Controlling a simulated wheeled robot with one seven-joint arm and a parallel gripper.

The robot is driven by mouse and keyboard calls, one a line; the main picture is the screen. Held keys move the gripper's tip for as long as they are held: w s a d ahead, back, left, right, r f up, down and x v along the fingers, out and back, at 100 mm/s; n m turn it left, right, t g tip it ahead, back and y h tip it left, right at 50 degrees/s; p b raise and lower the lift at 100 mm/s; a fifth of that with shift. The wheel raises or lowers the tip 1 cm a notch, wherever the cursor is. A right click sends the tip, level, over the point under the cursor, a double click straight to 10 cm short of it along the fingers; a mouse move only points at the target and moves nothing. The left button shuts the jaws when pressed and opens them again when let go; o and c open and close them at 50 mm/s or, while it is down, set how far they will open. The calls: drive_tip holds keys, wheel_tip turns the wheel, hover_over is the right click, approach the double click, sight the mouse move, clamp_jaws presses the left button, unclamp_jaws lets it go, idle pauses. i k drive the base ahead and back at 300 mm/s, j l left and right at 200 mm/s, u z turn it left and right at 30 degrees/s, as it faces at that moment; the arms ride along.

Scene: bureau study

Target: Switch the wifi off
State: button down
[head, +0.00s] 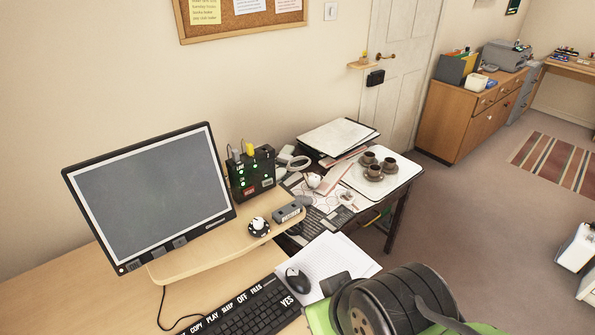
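A black box (251,172) with several green lights, a small red label low on its front and yellow and grey plugs on top looks like the wifi router. It stands upright on the raised wooden shelf, just right of the monitor. Its green lights are lit. I cannot make out a separate switch at this size. My gripper is not in view.
The monitor (152,195) stands left of the box. A round black-and-white dial (258,227) and a small grey device (288,212) sit in front of it. A keyboard (249,309), mouse (298,279) and papers (325,262) lie lower. Cups on a tray (404,172) stand right.

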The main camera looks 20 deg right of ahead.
sight(265, 183)
drive_tip(key=z, duration=0.15)
drive_tip(key=i+l+u, duration=0.1)
drive_tip(key=l+u, duration=0.2)
drive_tip(key=u, duration=0.15)
drive_tip(key=l+u, duration=0.65)
drive_tip(key=u, duration=0.2)
drive_tip(key=l+u, duration=0.55)
drive_tip(key=u, duration=0.15)
drive_tip(key=l+u, duration=0.15)
drive_tip(key=u, duration=0.15)
